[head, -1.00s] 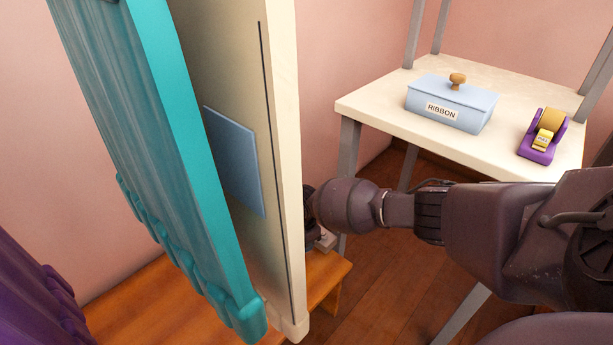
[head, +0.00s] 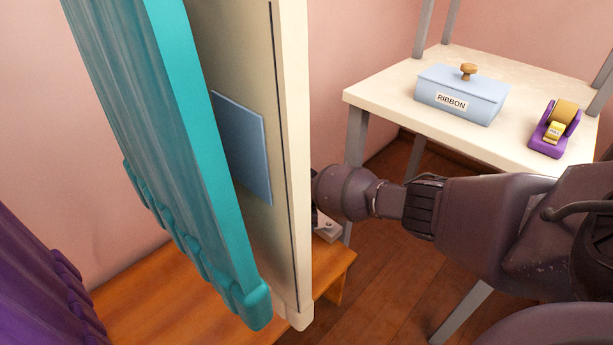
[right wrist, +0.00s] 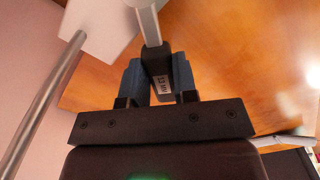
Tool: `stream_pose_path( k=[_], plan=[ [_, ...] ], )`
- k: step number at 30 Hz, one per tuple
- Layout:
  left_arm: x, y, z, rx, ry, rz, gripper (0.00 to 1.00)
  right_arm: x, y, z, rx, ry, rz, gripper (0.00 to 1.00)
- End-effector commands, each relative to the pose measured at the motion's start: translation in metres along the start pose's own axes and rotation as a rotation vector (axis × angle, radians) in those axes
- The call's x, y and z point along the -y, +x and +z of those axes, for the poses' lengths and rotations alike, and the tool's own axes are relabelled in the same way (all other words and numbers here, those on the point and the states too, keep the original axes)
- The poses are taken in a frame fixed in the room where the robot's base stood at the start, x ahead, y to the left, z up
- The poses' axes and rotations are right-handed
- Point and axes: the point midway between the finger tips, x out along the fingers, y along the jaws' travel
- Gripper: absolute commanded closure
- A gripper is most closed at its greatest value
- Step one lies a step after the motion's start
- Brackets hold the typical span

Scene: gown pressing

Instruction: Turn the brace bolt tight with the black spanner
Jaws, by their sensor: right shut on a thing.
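In the right wrist view my right gripper (right wrist: 157,82) is shut on the black handle of a tool, the spanner (right wrist: 154,58). A small white label is on the handle, and a pale grey shank runs up from it out of the top of the picture. The spanner's working end is out of view. In the head view my right arm comes in from the right, and its gripper is hidden behind the cream upright panel (head: 296,190). I cannot make out the brace bolt in either view. My left gripper is not in view.
A teal hanging cloth (head: 165,150) and the panel block the left side. An orange wooden bench (head: 135,305) is below. A white table (head: 385,98) holds a blue ribbon box (head: 462,95) and a purple tape dispenser (head: 554,130). The wrist view shows a metal rod (right wrist: 42,105) and white block (right wrist: 98,22).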

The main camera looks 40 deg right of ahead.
Motion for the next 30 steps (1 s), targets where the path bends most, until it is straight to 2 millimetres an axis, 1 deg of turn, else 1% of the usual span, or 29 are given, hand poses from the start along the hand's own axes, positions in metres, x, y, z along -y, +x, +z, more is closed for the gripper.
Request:
stream_pose_path(
  k=[1, 11, 21, 25, 30],
  plan=[
    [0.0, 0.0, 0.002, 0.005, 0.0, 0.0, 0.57, 0.0, 0.003, 0.002, 0.004, 0.008, -0.001, 1.0],
    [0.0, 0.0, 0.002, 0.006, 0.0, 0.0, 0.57, -0.001, 0.003, 0.002, 0.004, 0.024, 0.0, 1.0],
    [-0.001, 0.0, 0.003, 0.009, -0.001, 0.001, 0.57, -0.018, 0.004, 0.006, 0.006, 0.262, -0.001, 1.0],
    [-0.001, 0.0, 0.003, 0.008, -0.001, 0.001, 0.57, -0.021, 0.004, 0.006, 0.006, 0.306, 0.0, 1.0],
    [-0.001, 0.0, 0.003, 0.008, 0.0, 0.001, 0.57, -0.021, 0.003, 0.006, 0.006, 0.31, 0.001, 1.0]
  ],
)
